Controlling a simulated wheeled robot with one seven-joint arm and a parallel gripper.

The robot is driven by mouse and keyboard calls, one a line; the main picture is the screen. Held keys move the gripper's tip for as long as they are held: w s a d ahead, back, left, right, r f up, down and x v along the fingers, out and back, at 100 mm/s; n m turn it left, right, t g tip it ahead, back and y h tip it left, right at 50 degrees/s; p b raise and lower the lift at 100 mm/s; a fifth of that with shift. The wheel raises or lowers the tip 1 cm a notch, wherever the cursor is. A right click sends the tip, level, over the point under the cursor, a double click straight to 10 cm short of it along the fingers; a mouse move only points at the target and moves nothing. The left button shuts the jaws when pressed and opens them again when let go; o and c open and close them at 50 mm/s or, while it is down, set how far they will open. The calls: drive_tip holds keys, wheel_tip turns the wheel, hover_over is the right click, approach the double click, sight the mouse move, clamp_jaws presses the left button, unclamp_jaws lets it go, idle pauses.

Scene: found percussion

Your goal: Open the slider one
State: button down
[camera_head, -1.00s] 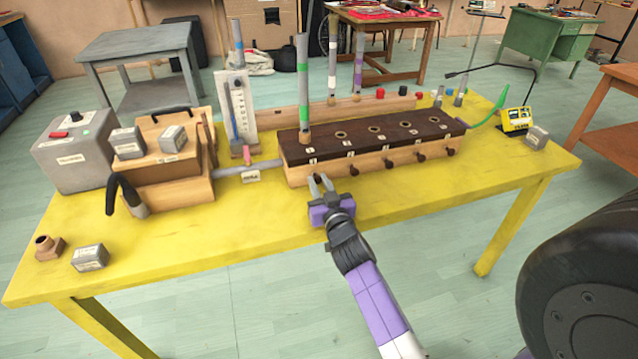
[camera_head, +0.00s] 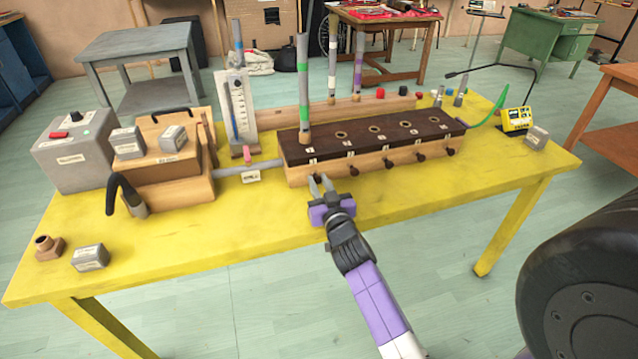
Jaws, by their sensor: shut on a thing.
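The wooden wind chest (camera_head: 375,145) has a dark top with a row of round holes, and a pipe with a green band (camera_head: 303,85) stands in the leftmost one. Slider knobs stick out along its front; three or more show to the right, such as this dark knob (camera_head: 353,171). Slider one is at the left end of the front, and its knob is mostly hidden by my fingers. My gripper (camera_head: 320,182) is at that left end, its fingers shut on the slider one knob. How far the slider is out is too small to tell.
The chest stands on a yellow table (camera_head: 230,230). A grey tube (camera_head: 250,168) joins it to a wooden bellows box (camera_head: 160,185) with grey weights on top. A gauge board (camera_head: 237,110) stands behind the tube. The table front near my gripper is clear.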

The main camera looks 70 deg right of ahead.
sight(318, 181)
drive_tip(key=shift+b+v, duration=0.6)
drive_tip(key=shift+v, duration=0.6)
drive_tip(key=shift+s+a, duration=0.2)
drive_tip(key=shift+a, duration=0.05)
drive_tip(key=c, duration=1.2)
unclamp_jaws()
drive_tip(key=shift+c, duration=0.2)
drive_tip(key=shift+s, duration=0.1)
